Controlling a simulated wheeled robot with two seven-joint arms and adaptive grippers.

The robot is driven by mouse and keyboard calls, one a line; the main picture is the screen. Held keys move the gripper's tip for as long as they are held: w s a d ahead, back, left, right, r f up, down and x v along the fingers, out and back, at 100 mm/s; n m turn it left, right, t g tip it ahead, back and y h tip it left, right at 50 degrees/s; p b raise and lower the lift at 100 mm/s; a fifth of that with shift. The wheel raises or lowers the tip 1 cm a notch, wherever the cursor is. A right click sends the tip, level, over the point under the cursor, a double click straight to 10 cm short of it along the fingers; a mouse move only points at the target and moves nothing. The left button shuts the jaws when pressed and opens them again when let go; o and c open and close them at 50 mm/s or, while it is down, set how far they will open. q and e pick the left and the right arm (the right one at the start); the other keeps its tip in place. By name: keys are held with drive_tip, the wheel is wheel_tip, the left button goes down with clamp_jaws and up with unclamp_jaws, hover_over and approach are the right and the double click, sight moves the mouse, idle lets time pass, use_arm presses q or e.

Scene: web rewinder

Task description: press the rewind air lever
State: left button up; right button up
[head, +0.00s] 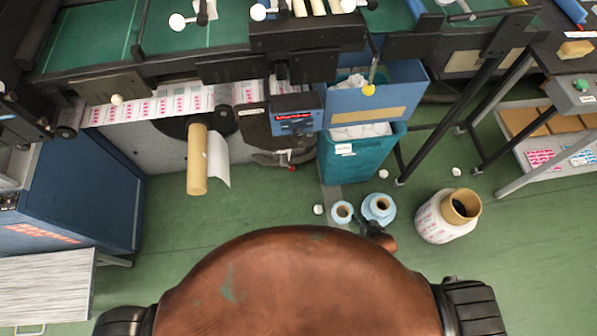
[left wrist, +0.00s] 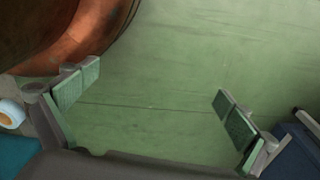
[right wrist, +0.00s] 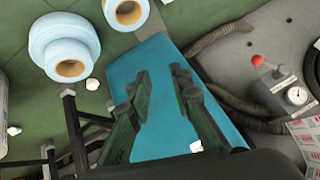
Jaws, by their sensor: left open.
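The air lever's red knob (right wrist: 257,60) shows at the right of the right wrist view, beside a small label and a round gauge (right wrist: 296,96). In the head view the red knob (head: 292,168) is small, low on the machine, left of the teal bin. My right gripper (right wrist: 160,73) is partly open, with a narrow empty gap between its fingers. It points toward the bin front, apart from the lever. In the head view this gripper (head: 364,221) is partly hidden by my body. My left gripper (left wrist: 156,82) is wide open and empty over green floor.
The teal bin (head: 345,170) stands right of the lever, and blue rolls (head: 378,207) lie on the floor before it. A printed roll (head: 440,220) stands farther right. Dark hoses (right wrist: 215,40) run near the lever. A cardboard core (head: 197,165) sticks out at left.

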drive_tip(key=w+a+b, duration=0.2)
drive_tip(key=w, duration=0.2)
drive_tip(key=w+a+m+t+y+b, duration=0.1)
drive_tip(key=w+a+b, duration=0.1)
drive_tip(key=w+b, duration=0.1)
drive_tip(key=w+a+t+y+b, duration=0.1)
drive_tip(key=w+a+b, duration=0.1)
drive_tip(key=w, duration=0.3)
drive_tip(key=shift+f+b, duration=0.1)
drive_tip(key=shift+b, duration=0.2)
clamp_jaws()
use_arm(q)
wheel_tip(320, 180, down, 6)
drive_tip(key=w+g+b, duration=0.1)
drive_tip(key=w+b, duration=0.1)
drive_tip(key=b, duration=0.8)
drive_tip(key=shift+w+d+b, duration=0.3)
drive_tip(key=shift+d, duration=0.15)
use_arm(e)
drive_tip(key=w+a+r+m+t+y, duration=0.1)
drive_tip(key=w+a+y, duration=0.3)
drive_tip(key=w+a, duration=0.5)
drive_tip(key=shift+a+r+m+t, duration=0.2)
drive_tip(key=shift+a+m+t, duration=0.1)
drive_tip(key=shift+a+m, duration=0.6)
use_arm(q)
drive_tip(key=shift+r, duration=0.1)
use_arm(e)
drive_tip(key=shift+w, duration=0.1)
